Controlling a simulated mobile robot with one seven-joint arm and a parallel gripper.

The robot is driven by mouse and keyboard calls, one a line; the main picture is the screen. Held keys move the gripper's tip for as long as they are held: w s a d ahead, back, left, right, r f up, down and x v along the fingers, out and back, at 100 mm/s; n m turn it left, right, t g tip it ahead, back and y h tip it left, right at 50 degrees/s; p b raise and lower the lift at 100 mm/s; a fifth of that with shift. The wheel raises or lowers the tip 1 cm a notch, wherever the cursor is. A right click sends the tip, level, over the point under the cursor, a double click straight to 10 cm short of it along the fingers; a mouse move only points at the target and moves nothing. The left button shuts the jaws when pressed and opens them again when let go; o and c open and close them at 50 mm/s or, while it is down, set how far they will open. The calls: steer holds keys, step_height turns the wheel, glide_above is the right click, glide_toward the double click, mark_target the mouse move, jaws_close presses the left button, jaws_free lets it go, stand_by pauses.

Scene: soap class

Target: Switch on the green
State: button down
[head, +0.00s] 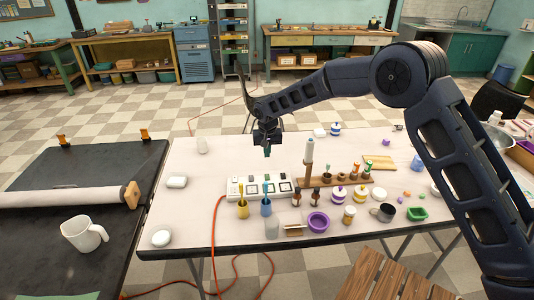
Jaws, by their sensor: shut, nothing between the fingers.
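A white power strip (232,190) lies on the white table, with several dark-framed square sockets or switches along its top. I cannot tell at this size which of them is green or which is on.
A wooden rack (345,181) with a tall white cylinder (309,151) stands right of the strip. Small jars, a purple bowl (318,222) and a green dish (416,214) crowd the right side. An orange cable (215,240) hangs at the front. The table's left part is mostly clear.

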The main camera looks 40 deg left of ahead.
mark_target(267, 175)
steer(key=f, duration=0.7)
steer(key=w+a+f, duration=0.1)
steer(key=f, duration=0.3)
steer(key=shift+f, duration=0.25)
steer(key=shift+s+d, duration=0.1)
steer(key=shift+s+d+r, duration=0.2)
steer(key=shift+s+d, duration=0.2)
steer(key=shift+s, duration=0.05)
stand_by(0.4)
step_height(267, 175, up, 14)
steer(key=s+d, duration=0.1)
stand_by(0.5)
